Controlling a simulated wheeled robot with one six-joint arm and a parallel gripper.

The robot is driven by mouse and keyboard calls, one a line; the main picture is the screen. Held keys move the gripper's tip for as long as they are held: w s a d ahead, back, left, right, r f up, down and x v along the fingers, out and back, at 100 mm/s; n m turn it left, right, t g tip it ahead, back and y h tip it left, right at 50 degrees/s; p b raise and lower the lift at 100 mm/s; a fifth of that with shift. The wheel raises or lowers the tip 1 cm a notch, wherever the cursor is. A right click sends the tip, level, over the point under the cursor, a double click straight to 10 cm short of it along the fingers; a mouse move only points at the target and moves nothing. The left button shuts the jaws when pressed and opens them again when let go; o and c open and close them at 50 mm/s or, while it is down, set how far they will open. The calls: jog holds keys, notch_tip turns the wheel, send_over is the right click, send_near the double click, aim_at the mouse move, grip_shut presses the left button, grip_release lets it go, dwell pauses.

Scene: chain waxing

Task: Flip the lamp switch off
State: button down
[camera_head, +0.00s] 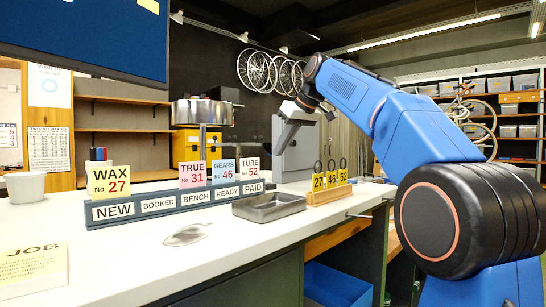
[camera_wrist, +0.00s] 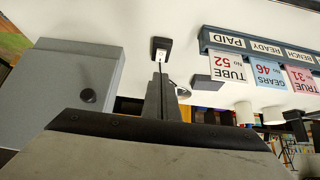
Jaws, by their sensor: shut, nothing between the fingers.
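A small black switch box (camera_wrist: 161,43) with a pale lever (camera_wrist: 160,55) shows at the top middle of the wrist view. I take it for the lamp switch; which way it is set is too small to tell. My gripper (camera_wrist: 159,78) is shut and empty, its fingertips pointing at the box and very close to it. I cannot tell whether they touch. In the head view my gripper (camera_head: 281,146) hangs over the back of the counter, beside a grey box. A round metal drum on a post (camera_head: 202,112) stands left of it, perhaps the lamp; no glow is clear.
A sign rail (camera_head: 180,204) with number cards, a metal tray (camera_head: 268,208) and yellow number tags (camera_head: 330,181) are on the white counter (camera_head: 150,262). The front counter is mostly clear.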

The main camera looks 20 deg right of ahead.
jog(key=shift+s+d+r, duration=0.4)
jog(key=shift+s+r, duration=0.15)
jog(key=shift+s, duration=0.15)
jog(key=shift+s+d+r, duration=0.4)
jog(key=shift+s+r, duration=0.15)
jog(key=shift+s, duration=0.15)
